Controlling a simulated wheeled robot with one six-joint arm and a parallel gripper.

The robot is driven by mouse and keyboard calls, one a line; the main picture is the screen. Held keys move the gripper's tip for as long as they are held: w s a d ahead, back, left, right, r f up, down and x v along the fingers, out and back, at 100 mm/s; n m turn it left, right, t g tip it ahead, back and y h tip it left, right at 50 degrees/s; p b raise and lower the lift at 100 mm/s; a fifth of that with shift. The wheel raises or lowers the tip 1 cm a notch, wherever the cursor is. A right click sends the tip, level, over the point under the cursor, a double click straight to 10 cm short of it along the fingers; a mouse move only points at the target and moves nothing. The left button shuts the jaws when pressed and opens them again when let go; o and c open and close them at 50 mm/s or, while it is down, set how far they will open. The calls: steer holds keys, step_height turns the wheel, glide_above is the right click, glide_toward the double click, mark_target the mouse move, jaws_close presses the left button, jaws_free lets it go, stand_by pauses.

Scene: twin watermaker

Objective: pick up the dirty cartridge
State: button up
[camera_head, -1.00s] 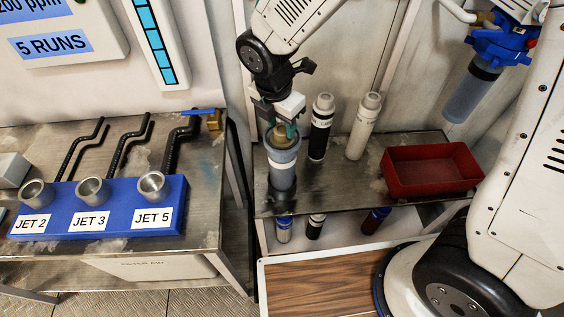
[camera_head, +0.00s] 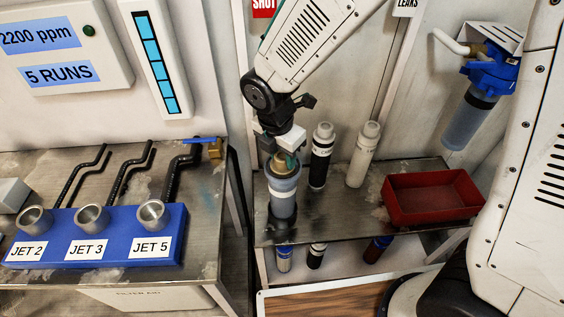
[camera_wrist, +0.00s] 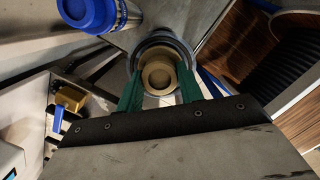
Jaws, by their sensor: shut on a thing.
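The dirty cartridge, tan-brown with a ring-shaped top (camera_head: 281,160), stands upright in a clear grey-blue housing bowl (camera_head: 283,198) on the metal bench. Only its upper end shows above the rim; the rest is inside the bowl. My gripper (camera_head: 283,159) comes down from above and is shut on that upper end. In the wrist view its green fingers (camera_wrist: 158,90) press on both sides of the cartridge top (camera_wrist: 157,77), within the round bowl rim (camera_wrist: 161,41).
A black cartridge (camera_head: 321,160) and a white cartridge (camera_head: 362,155) stand close behind on the right. An empty-looking red tray (camera_head: 433,198) lies further right. A blue jet block (camera_head: 95,238) is on the left bench. Several small containers (camera_head: 283,257) stand on the lower shelf.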

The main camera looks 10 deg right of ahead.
step_height(320, 180, up, 27)
stand_by(0.7)
steer(key=shift+r, duration=0.1)
